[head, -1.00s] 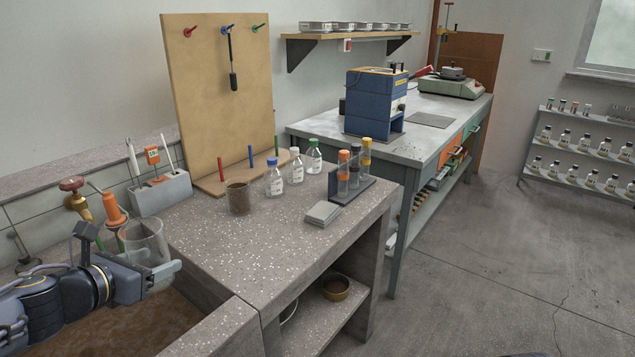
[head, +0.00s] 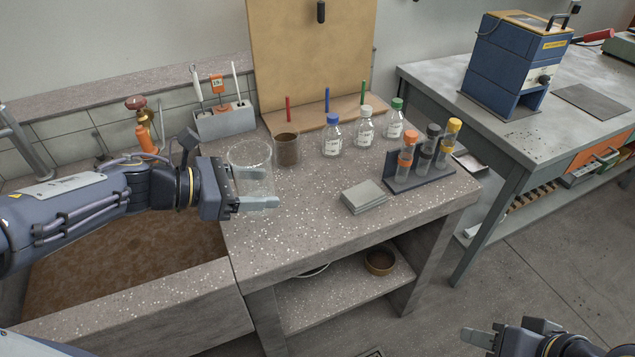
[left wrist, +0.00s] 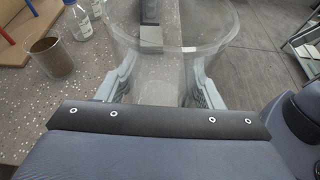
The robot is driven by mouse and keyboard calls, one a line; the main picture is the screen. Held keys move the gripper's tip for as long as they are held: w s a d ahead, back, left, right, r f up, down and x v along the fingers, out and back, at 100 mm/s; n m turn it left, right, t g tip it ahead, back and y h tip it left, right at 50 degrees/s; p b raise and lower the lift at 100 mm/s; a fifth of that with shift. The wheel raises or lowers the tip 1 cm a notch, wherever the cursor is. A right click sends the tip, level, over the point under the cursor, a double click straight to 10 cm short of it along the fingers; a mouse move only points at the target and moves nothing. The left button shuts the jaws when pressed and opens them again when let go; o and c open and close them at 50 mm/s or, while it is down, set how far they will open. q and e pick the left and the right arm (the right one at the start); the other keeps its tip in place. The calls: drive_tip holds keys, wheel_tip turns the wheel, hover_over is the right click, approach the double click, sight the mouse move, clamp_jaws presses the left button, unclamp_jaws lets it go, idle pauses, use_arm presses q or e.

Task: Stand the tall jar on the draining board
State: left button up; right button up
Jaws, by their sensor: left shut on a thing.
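The tall jar (head: 250,160) is clear glass, empty and upright. My left gripper (head: 258,198) is shut on it, with a finger on either side of the jar (left wrist: 170,40) in the left wrist view. The jar is over the left part of the speckled bench top (head: 300,225) beside the basin, which I take as the draining board. Its base is partly hidden by the fingers, and I cannot tell whether it touches the top. My right gripper (head: 482,337) is partly in view at the bottom right, away from the bench; its opening is unclear.
A brown-filled beaker (head: 287,150) stands just right of the jar. Further right are several capped bottles (head: 332,138), a tube rack (head: 425,177) and a grey block (head: 364,196). A pegboard (head: 310,60) stands behind. The front left of the top is clear.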

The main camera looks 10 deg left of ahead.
use_arm(q)
drive_tip(key=w+d+f, duration=0.1)
drive_tip(key=w+f, duration=0.1)
drive_tip(key=w, duration=0.1)
drive_tip(key=w+d+f, duration=0.1)
drive_tip(key=w+f, duration=0.2)
drive_tip(key=w+d+f+b, duration=0.1)
drive_tip(key=w+d+f, duration=0.1)
drive_tip(key=w+f, duration=0.1)
drive_tip(key=shift+w+f, duration=0.1)
drive_tip(key=shift+w, duration=0.25)
drive_tip(key=shift+w+f+b, duration=0.1)
drive_tip(key=shift+f+b, duration=0.3)
drive_tip(key=shift+f, duration=1.2)
drive_tip(key=shift+f+b, duration=0.25)
drive_tip(key=shift+b, duration=0.05)
drive_tip(key=o, duration=1.3)
drive_tip(key=shift+r, duration=0.1)
drive_tip(key=shift+o, duration=0.2)
